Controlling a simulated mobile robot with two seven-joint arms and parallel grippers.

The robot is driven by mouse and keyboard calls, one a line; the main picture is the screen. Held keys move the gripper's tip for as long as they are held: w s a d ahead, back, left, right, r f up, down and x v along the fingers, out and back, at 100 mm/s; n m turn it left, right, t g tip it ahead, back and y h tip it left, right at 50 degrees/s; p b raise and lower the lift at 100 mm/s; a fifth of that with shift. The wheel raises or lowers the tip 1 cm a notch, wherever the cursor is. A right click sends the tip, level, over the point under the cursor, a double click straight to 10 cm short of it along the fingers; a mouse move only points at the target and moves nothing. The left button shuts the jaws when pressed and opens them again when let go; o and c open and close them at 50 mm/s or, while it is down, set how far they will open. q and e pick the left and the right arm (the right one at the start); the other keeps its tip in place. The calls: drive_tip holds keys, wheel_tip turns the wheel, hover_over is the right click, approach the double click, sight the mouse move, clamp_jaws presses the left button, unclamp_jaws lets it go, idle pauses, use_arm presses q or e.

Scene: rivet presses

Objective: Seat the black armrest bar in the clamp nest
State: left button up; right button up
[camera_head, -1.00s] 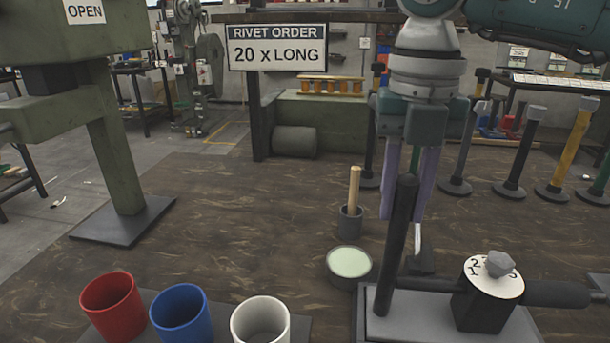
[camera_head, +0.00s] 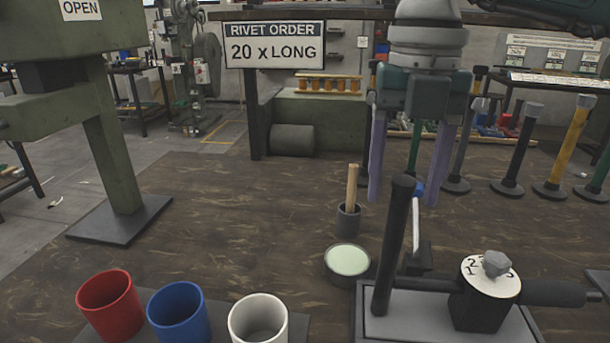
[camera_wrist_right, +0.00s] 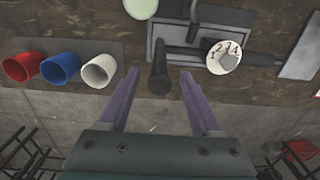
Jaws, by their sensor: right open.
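A black bar (camera_head: 393,250) stands about upright at the left end of a grey fixture plate (camera_head: 420,322). It also shows nearly end-on in the right wrist view (camera_wrist_right: 160,72). I take it for the armrest bar. The fixture carries a block with a numbered dial (camera_head: 490,277), a dark horizontal cylinder and a pale lever with a blue tip (camera_head: 418,188). I cannot tell how the bar's foot sits in the nest. My right gripper (camera_head: 405,197) is open and empty above and behind the bar's top; its fingers (camera_wrist_right: 161,76) straddle the bar in the wrist view. My left gripper is out of view.
Red (camera_head: 110,303), blue (camera_head: 180,312) and white (camera_head: 258,318) cups stand at front left. A pale-green-topped dish (camera_head: 347,261) and a pot with a wooden stick (camera_head: 349,215) are close left of the fixture. Several posts (camera_head: 515,150) stand at back right. The table's middle left is clear.

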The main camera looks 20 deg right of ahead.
wheel_tip(320, 180, up, 8)
drive_tip(key=shift+f, duration=0.2)
idle(0.3)
